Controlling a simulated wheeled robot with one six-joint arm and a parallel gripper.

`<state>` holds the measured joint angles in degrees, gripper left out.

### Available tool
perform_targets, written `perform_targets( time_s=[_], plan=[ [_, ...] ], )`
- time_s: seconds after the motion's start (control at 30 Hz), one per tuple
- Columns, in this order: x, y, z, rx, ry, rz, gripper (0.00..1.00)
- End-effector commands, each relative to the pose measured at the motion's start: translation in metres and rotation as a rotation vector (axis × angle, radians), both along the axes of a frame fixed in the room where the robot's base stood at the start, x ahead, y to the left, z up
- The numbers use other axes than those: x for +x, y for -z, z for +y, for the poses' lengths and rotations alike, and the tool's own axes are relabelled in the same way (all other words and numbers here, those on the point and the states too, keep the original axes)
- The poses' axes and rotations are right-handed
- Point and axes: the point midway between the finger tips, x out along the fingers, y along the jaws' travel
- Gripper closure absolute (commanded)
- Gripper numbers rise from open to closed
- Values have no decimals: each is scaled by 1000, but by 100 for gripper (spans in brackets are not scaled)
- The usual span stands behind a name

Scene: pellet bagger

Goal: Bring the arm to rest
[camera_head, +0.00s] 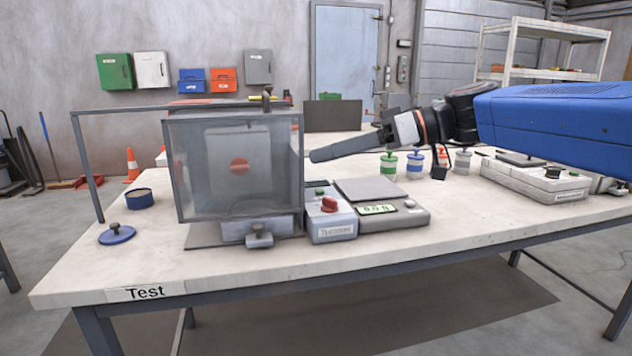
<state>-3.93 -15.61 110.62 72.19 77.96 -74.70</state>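My arm reaches in from the right edge, with a large blue link (560,115) and a dark wrist. It stretches leftward above the table (420,255). My gripper (316,155) points left and slightly down, its long grey tip just right of the clear-walled box (238,165). A narrow gap shows in the picture between the tip and the box; the depth between them is unclear. The fingers are seen edge-on as one dark shape, so their opening cannot be made out. I see nothing hanging from the tip.
Below the tip stand a grey control box with a red knob (329,204) and a scale (385,210). Several small capped jars, one green-banded (388,164), stand under the wrist. A blue lid (117,234) and a blue tin (139,199) lie left. The front right tabletop is clear.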

Motion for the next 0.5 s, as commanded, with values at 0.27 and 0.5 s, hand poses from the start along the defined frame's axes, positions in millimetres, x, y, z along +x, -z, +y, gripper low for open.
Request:
perform_targets(
  time_s=[0.27,0.5],
  plan=[
    [-59,112,-58,-297,254,268,62],
    [-118,219,-141,-554,611,456,62]
  ],
)
